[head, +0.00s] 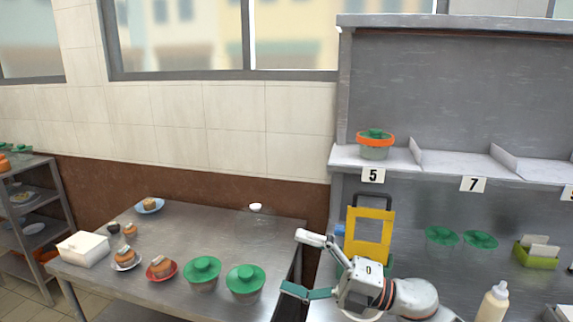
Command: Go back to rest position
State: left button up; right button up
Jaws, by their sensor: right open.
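My right gripper (294,262) is open and empty. Its arm comes in from the lower right, and its fingers point left, towards the right edge of the metal table (225,228). A pot with a green lid and orange rim (375,146) stands on the shelf above label 5. My left gripper is not in view.
A yellow frame with a dark handle (369,236) stands close behind my right gripper. A squeeze bottle (493,302), green lids (461,238) and a green holder (537,252) are on the right counter. A white box (83,249) and small plates of food occupy the table's left part.

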jog(key=s+d+f+m+t+h, duration=0.1)
jog(key=d+f+m+t+h, duration=0.5)
jog(key=f+m, duration=0.45)
jog(key=s+d+f+m+t+h, duration=0.1)
jog(key=d+f+m+t+h, duration=0.5)
jog(key=f+m, duration=0.5)
jog(key=s+d+f+m+g+h, duration=0.3)
jog(key=s+d+f+m, duration=0.1)
jog(key=s+f, duration=0.5)
jog(key=s+d+f+m+g+h, duration=0.2)
jog(key=s+d+f+m+g, duration=0.1)
jog(key=s+f, duration=0.6)
notch_tip(320, 180, down, 2)
jog(key=shift+s+d+f+m+h, duration=0.25)
jog(key=shift+s+d+m+h, duration=0.15)
jog(key=shift+d+m, duration=0.35)
